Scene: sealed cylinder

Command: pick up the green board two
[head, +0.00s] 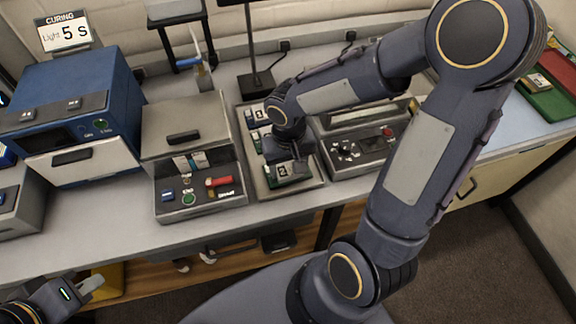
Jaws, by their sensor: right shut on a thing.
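The green board two (283,171), with a white label reading 2, is in the front part of a grey tray (312,186). My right gripper (288,160) is directly above it, pointing down, and is shut on it. The fingertips are mostly hidden by the hand and the board, and I cannot tell whether the board is clear of the tray. Two more labelled boards sit behind it in the tray, one in the middle (257,138) and one at the back (250,115), partly hidden by my arm. My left gripper (88,290) is low at the bottom left, away from the bench; its jaw opening is unclear.
Left of the tray is a grey box with a panel (190,125); further left is a blue curing machine (70,100) under a sign reading "CURING Light 5 s". A grey control unit (360,145) is right of the tray. Green and red trays (550,100) lie far right.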

